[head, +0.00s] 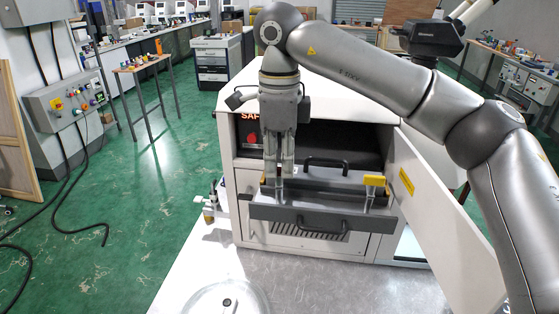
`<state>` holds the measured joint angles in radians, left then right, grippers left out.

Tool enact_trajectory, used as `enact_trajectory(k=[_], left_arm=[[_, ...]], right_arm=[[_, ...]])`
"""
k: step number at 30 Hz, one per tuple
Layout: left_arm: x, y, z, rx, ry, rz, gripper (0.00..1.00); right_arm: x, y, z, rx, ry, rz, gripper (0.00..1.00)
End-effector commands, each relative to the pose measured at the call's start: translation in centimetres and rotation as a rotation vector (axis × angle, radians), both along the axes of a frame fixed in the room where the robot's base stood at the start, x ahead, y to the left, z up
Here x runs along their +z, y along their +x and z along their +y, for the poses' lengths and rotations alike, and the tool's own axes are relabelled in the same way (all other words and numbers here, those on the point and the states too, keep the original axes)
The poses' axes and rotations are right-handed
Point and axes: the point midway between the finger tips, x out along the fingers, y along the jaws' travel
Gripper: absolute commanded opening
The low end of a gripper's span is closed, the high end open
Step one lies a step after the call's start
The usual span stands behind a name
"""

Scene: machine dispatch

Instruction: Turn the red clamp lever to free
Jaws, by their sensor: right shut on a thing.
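My right gripper (283,172) points straight down at the left part of the grey fixture (320,213) in front of the open white machine (225,135). Its fingers are close together, shut on a small part at the fixture's left end. This part stands where the red clamp lever would sit, but the fingers hide it, and I see no red on it. A yellow block-shaped lever (374,181) stands on a metal post at the fixture's right end, apart from the gripper. My left gripper is not in view.
The fixture has black handles, one at the back (326,162) and one in front (321,222). The machine's white door (430,205) stands open at the right. A red round knob (252,139) is on the machine's inner left. A round clear dish (226,299) lies in front.

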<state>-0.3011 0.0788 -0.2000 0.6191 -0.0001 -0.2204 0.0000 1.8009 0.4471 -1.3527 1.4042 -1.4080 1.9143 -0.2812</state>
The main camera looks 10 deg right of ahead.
Motion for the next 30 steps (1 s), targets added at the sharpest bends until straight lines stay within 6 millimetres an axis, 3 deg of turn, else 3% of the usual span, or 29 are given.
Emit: enact_trajectory(k=[30], left_arm=[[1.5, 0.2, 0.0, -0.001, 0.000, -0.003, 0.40]], right_arm=[[0.2, 0.0, 0.0, 0.934, 0.000, -0.002, 0.00]])
